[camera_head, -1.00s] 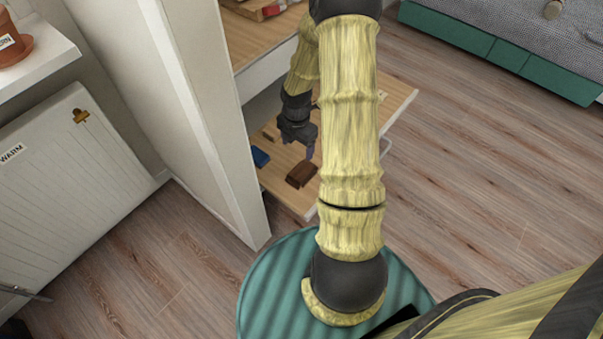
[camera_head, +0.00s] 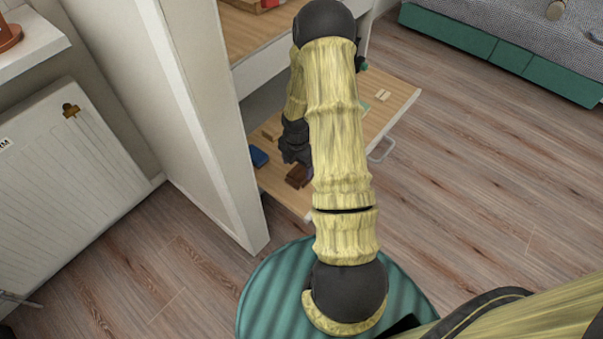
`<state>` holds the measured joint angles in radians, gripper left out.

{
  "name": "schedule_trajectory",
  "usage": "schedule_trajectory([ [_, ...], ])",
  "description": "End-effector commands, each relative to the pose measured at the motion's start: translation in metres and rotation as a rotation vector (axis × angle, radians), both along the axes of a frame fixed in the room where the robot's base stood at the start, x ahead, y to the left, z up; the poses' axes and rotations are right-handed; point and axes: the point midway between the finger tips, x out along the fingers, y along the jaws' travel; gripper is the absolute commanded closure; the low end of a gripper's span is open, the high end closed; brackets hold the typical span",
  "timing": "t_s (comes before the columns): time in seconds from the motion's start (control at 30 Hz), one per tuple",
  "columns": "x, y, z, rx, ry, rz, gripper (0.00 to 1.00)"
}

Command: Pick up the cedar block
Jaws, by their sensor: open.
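The cedar block appears to be the reddish-brown block (camera_head: 298,176) lying on the open wooden drawer or pull-out shelf (camera_head: 283,196). It is partly hidden by my arm. My gripper (camera_head: 299,164) is just above and beside the block, pointing down. Its fingertips are dark and largely hidden, so I cannot tell whether they touch the block. The gripper is open, and nothing shows held in it.
A blue item (camera_head: 259,156) lies left of the block. A small pale item (camera_head: 383,95) lies farther back on the pull-out. A white panel (camera_head: 205,120) rises close on the left. A metal handle (camera_head: 383,152) is on the right edge. The floor to the right is clear.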

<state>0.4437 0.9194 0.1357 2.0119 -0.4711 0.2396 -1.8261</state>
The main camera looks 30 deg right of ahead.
Motion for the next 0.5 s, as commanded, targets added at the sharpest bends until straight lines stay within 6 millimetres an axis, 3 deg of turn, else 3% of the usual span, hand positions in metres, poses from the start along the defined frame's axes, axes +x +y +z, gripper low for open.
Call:
schedule_trajectory([
  [0.5, 0.002, 0.008, -0.053, 0.0, 0.001, 0.001, 0.25],
])
